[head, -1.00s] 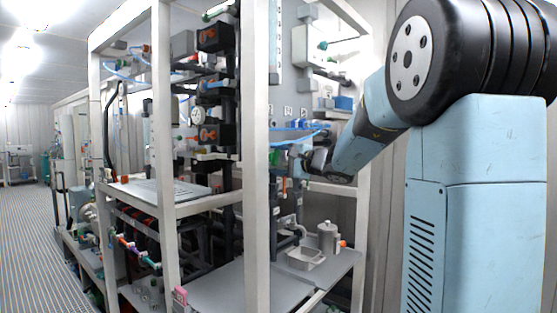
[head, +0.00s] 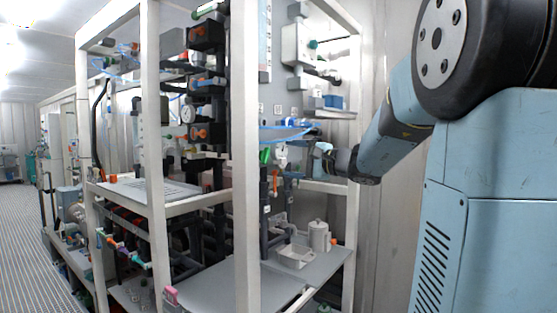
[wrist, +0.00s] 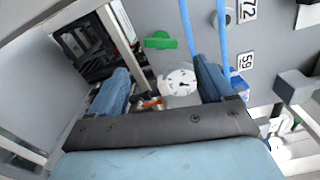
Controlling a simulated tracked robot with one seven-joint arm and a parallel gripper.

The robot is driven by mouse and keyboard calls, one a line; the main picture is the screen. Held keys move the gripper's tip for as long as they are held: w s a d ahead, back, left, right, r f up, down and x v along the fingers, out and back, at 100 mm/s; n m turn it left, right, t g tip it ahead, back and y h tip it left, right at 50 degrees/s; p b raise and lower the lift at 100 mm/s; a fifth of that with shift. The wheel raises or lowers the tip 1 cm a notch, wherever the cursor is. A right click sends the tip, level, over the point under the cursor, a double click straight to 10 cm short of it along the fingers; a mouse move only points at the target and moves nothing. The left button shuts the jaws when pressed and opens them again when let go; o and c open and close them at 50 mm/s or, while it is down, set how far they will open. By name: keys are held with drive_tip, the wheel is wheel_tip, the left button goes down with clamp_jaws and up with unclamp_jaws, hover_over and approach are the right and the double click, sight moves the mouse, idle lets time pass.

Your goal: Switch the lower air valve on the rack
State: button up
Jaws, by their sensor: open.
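On the rack's air panel (wrist: 90,18), the wrist view shows a green valve handle (wrist: 158,40) and an orange-red handle (wrist: 150,103). A white round gauge (wrist: 181,82) is beside them. In the head view the green handle (head: 265,155) is above the orange handle (head: 275,181). My gripper (head: 323,160) is to the right of both handles there, with a gap between. In the wrist view my gripper (wrist: 160,68) has its blue fingers apart, with nothing held. The gauge and orange handle appear between the fingers; depth is hard to judge.
Blue air tubes (wrist: 220,35) run down near the right finger. A white rack post (head: 245,200) stands left of the valves. A white bin (head: 296,257) sits on the lower shelf.

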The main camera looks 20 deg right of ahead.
sight(265, 156)
drive_tip(key=shift+v, duration=2.2)
drive_tip(key=shift+c, duration=1.4)
drive_tip(key=shift+m, duration=0.7)
drive_tip(key=shift+c, duration=0.7)
drive_tip(key=m, duration=0.3)
drive_tip(key=shift+s+d, duration=0.1)
drive_tip(key=shift+s, duration=0.05)
drive_tip(key=c, duration=0.3)
drive_tip(key=shift+m, duration=1)
drive_tip(key=shift+c, duration=0.3)
drive_tip(key=w+a+m, duration=0.2)
drive_tip(key=w+m, duration=0.1)
drive_tip(key=m, duration=0.1)
drive_tip(key=w+a+m, duration=0.3)
drive_tip(key=m, duration=0.2)
drive_tip(key=w+a+m, duration=0.2)
drive_tip(key=w+m, duration=0.2)
drive_tip(key=m, duration=0.1)
drive_tip(key=shift+a+r, duration=0.2)
drive_tip(key=shift+r, duration=0.1)
